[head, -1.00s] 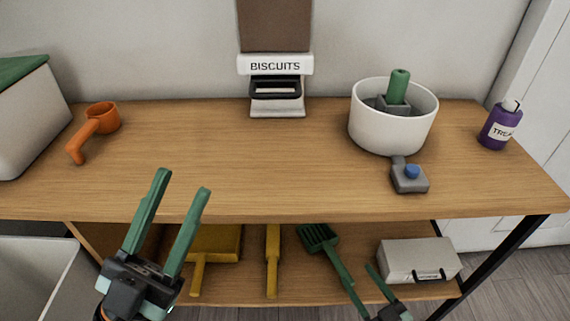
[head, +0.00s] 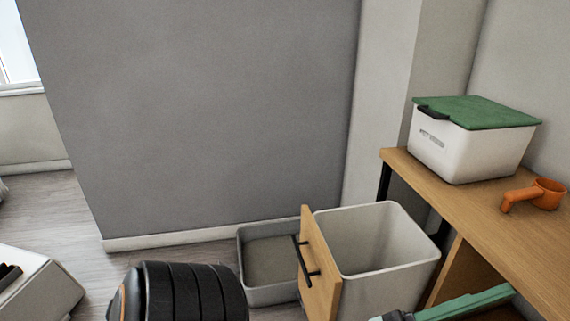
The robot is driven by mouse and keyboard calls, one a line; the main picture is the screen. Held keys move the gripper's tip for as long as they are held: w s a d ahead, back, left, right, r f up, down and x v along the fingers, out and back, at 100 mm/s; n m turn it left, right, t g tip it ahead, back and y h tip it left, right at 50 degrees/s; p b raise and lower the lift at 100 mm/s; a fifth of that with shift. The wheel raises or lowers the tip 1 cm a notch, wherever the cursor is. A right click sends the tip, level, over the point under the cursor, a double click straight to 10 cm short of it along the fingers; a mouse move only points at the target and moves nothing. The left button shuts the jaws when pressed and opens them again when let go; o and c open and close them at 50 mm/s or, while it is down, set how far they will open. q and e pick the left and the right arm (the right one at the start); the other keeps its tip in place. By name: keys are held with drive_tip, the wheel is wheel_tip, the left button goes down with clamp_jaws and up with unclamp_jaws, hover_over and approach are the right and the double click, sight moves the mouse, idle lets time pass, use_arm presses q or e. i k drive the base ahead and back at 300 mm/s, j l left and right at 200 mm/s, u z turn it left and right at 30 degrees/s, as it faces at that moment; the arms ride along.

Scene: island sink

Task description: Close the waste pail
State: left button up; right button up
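My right gripper is not in view.
A low grey tray (head: 268,262) lies on the floor behind the pail, near the grey wall. The wooden table (head: 470,205) holds a white box with a green lid (head: 475,150) and an orange scoop (head: 535,193). A white object (head: 35,285) is at bottom left.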

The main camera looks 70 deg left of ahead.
sight(365, 262)
drive_tip(key=j+u, duration=0.2)
drive_tip(key=u, duration=1.25)
drive_tip(key=i+j+u, duration=0.15)
drive_tip(key=i, duration=0.25)
drive_tip(key=j+z, duration=0.6)
drive_tip(key=z, duration=0.15)
